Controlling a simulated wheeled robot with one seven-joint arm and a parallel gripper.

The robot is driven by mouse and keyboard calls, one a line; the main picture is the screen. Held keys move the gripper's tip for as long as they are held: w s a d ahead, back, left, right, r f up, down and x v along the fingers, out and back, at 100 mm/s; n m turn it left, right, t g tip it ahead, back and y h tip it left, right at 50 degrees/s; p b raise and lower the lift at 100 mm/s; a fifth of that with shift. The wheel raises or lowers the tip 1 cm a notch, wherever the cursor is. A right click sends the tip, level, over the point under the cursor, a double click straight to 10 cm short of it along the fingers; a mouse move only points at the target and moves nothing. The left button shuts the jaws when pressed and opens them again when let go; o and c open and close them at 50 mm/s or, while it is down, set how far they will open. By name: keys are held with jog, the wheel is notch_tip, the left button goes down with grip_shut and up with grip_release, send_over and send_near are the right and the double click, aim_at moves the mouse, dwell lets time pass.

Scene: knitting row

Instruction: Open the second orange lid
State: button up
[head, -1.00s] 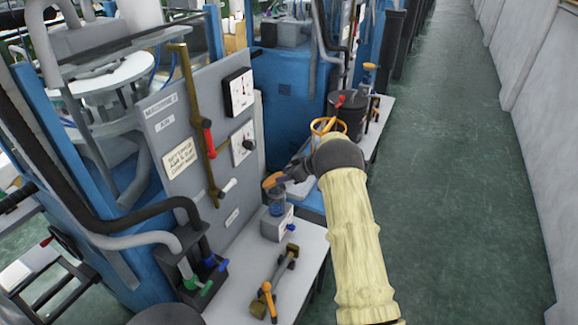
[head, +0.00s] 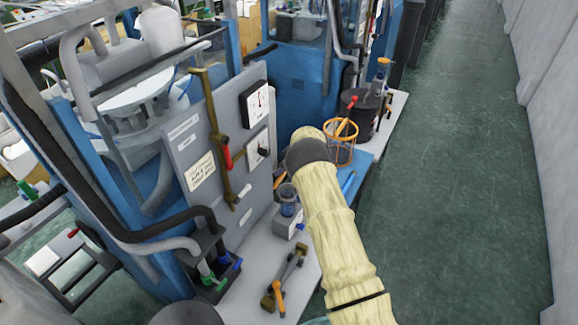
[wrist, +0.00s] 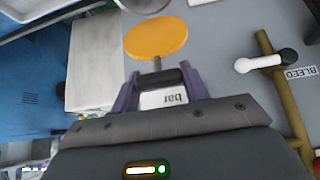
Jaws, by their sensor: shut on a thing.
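The orange lid (wrist: 157,37) shows as a round disc on a short grey stem in the wrist view. My gripper (wrist: 158,80) is shut on the dark handle at the end of that stem, between its purple fingers. In the head view a thin orange edge of the lid (head: 279,181) stands tilted steeply above the blue glass jar (head: 288,206), which sits on a small grey block. My forearm and glove-like sleeve hide the gripper in the head view. Another small orange top (head: 384,62) stands further back on the bench.
A grey machine panel (head: 188,150) with gauges and a brass pipe (head: 214,120) stands left of the jar. An orange wire basket (head: 341,145) and a dark bucket (head: 358,112) stand behind. Tools (head: 285,278) lie on the front bench. The aisle floor (head: 450,200) is clear.

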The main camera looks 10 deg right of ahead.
jog(key=shift+o, duration=0.2)
jog(key=shift+w+a+r, duration=0.15)
jog(key=shift+w+a, duration=0.15)
jog(key=shift+a, duration=0.2)
jog(key=shift+w+a+r, duration=0.1)
jog(key=shift+w+a, duration=0.15)
jog(key=shift+a, duration=0.35)
jog(key=shift+c, duration=0.2)
jog(key=o, duration=1.4)
jog(key=shift+a+f, duration=0.1)
jog(key=shift+d, duration=0.25)
jog(key=shift+d, duration=0.15)
jog(key=b+v, duration=0.4)
jog(key=v, duration=1.3)
